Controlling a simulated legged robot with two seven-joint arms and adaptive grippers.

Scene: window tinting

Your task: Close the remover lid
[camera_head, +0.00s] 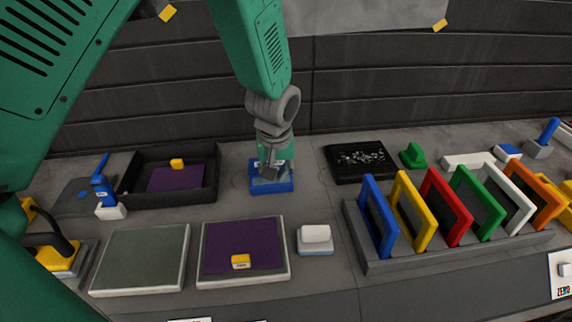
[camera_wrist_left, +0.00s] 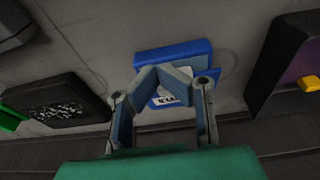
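The blue remover box (camera_head: 272,186) sits on the table at the centre in the head view. It also shows in the left wrist view (camera_wrist_left: 192,49), where a white label is partly visible between my fingers. My left gripper (camera_head: 269,174) points down at the box and covers part of its top. In the left wrist view its fingertips (camera_wrist_left: 157,71) lean inward and come together over the box, with nothing seen gripped between them. Whether they touch the box is unclear. The lid's exact position is hidden by the gripper. My right gripper is not in view.
A black tray (camera_head: 211,193) with a purple sheet stands left of the box. A white block (camera_head: 315,233), flat panels (camera_head: 142,254) and a rack of coloured frames (camera_head: 372,262) stand in front.

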